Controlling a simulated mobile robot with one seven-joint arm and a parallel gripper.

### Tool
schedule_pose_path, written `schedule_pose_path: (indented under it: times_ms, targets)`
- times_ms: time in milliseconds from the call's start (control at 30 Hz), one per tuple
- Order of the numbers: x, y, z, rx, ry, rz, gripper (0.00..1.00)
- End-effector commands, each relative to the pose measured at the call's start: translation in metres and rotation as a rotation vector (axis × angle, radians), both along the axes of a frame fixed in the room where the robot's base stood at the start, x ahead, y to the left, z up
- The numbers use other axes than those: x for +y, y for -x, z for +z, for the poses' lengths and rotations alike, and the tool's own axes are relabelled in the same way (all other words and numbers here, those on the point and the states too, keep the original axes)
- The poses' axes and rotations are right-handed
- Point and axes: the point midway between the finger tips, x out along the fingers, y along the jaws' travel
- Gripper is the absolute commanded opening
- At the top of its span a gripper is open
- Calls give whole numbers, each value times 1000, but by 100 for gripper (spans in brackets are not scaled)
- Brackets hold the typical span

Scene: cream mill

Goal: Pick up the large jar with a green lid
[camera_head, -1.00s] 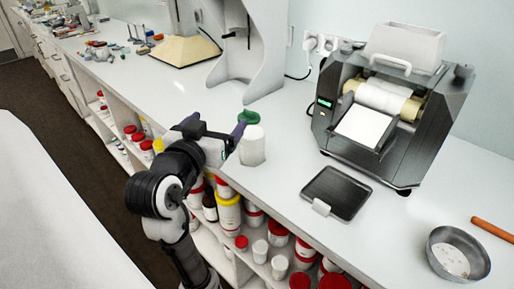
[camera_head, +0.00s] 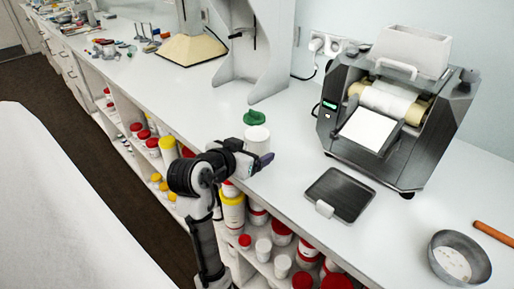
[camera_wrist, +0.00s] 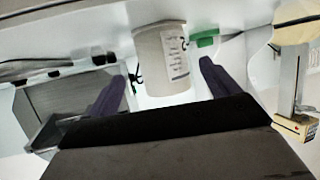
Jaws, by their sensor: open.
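A white cylindrical jar (camera_head: 257,142) stands on the counter in the head view. A green lid-like piece (camera_head: 254,117) shows just behind it; whether it belongs to this jar or to another thing is unclear. In the wrist view the pale jar (camera_wrist: 160,62) bears a printed label, and the green piece (camera_wrist: 207,39) is beside it. My gripper (camera_wrist: 160,88) is open, with its purple fingers on either side of the jar in that view. No contact is visible. In the head view one purple fingertip (camera_head: 265,160) shows at the jar's front right, and my wrist hides the jar's lower left.
A dark flat scale (camera_head: 340,194) lies to the right, before a large roller machine (camera_head: 385,120). A metal bowl (camera_head: 459,258) is at far right. A grey stand (camera_head: 265,75) rises behind. Shelves of red- and yellow-lidded jars (camera_head: 233,212) lie under the counter edge.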

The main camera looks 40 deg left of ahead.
Motion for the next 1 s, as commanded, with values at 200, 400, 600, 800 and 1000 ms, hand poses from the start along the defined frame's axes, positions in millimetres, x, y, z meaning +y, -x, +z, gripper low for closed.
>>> schedule_pose_path:
  times_ms: [200,400,600,800,1000]
  targets:
    - [10,-29,-10,2,3,-1,87]
    - [12,-42,-17,0,-1,1,87]
    - [12,-42,-17,-1,-1,1,86]
    - [12,-42,-17,-1,-1,1,60]
    - [12,-42,-17,-1,-1,1,40]
